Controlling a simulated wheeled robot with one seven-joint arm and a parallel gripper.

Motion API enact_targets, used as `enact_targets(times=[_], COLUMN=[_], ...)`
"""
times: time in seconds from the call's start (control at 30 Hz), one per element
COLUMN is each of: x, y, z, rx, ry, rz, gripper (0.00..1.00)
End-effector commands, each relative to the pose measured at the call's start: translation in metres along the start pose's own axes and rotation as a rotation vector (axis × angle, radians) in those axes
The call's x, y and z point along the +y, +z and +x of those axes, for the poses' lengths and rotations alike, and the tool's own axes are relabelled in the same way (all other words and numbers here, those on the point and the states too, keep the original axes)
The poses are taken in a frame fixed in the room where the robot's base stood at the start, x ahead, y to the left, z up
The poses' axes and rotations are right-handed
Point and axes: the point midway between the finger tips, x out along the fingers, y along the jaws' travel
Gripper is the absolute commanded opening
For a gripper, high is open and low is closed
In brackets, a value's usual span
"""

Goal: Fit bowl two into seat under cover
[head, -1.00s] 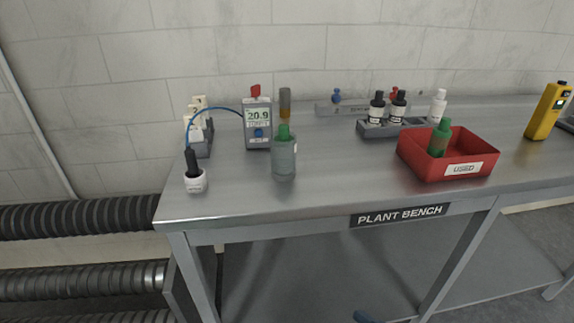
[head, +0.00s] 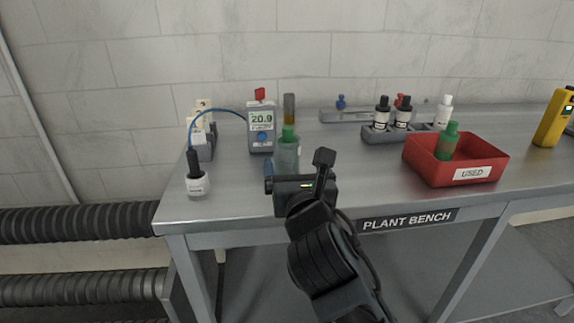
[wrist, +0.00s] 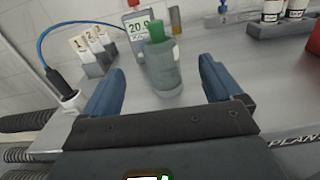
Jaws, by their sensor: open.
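Nothing in view is plainly labelled as bowl two, and I cannot tell which part is its seat or cover. A clear greyish bottle with a green top (head: 287,150) stands upright on the bench, and it also shows in the wrist view (wrist: 162,66). My gripper (wrist: 163,80) is open, its blue fingers spread to either side of the bottle's near space, with nothing held. In the head view my gripper (head: 289,168) is low in front of the bottle and hides its lower part. I cannot tell whether they touch.
A meter reading 20.9 (head: 261,130) stands behind the bottle, its blue hose running to a white-based probe (head: 197,184). A numbered card rack (head: 203,148) is at left. A red USED tray (head: 425,165) holding a green bottle (head: 447,142) is at right.

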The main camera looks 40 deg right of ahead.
Motion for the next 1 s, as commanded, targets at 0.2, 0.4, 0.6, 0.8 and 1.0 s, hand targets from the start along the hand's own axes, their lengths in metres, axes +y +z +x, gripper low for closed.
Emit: enact_targets(times=[0.2,0.4,0.6,0.8,1.0], x=[-0.001,0.000,0.002,0.002,0.002], y=[0.004,0.002,-0.002,-0.002,-0.002], z=[0.019,0.039,0.068,0.081,0.081], rx=[-0.006,-0.006,-0.007,-0.006,-0.005], ry=[-0.013,-0.012,-0.012,-0.010,-0.010], rz=[-0.034,-0.033,-0.032,-0.031,-0.031], gripper=[0.93,0.93,0.93,0.93,0.93])
